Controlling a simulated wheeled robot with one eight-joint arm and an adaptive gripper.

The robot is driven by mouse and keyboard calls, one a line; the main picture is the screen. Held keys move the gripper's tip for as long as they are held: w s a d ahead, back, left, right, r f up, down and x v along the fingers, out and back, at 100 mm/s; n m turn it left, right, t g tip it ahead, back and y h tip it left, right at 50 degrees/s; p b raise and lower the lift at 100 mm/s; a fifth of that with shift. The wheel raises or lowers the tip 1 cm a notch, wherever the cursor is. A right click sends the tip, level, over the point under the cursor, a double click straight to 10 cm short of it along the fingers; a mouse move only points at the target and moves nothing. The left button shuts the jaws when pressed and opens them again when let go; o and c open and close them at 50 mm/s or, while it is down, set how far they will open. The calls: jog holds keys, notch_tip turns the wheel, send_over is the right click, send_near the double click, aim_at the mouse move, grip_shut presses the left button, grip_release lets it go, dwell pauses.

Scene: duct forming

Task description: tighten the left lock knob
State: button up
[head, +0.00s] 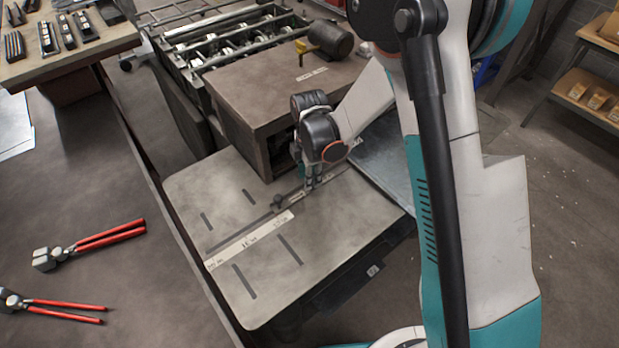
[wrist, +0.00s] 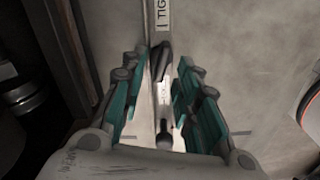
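My gripper (head: 311,183) points down over the guide bar (head: 238,233) that crosses the grey worktable. In the wrist view its teal fingers (wrist: 160,78) stand apart on both sides of the bar. A dark elongated knob (wrist: 160,61) shows between the fingertips, with a gap to each finger. A second dark, round-ended knob (wrist: 164,136) shows lower in that view, nearer the palm. In the head view a dark knob (head: 279,201) sits on the bar left of my gripper. I cannot tell which wrist-view knob matches it. Whether a finger touches a knob is unclear.
A brown cabinet (head: 270,120) stands close behind the slotted worktable (head: 335,225). A roller machine (head: 225,40) is farther back. Red-handled pliers (head: 105,236) lie on the left bench. A label (wrist: 162,15) starting "TIG" lies along the bar.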

jog(key=shift+f, duration=0.45)
grip_shut()
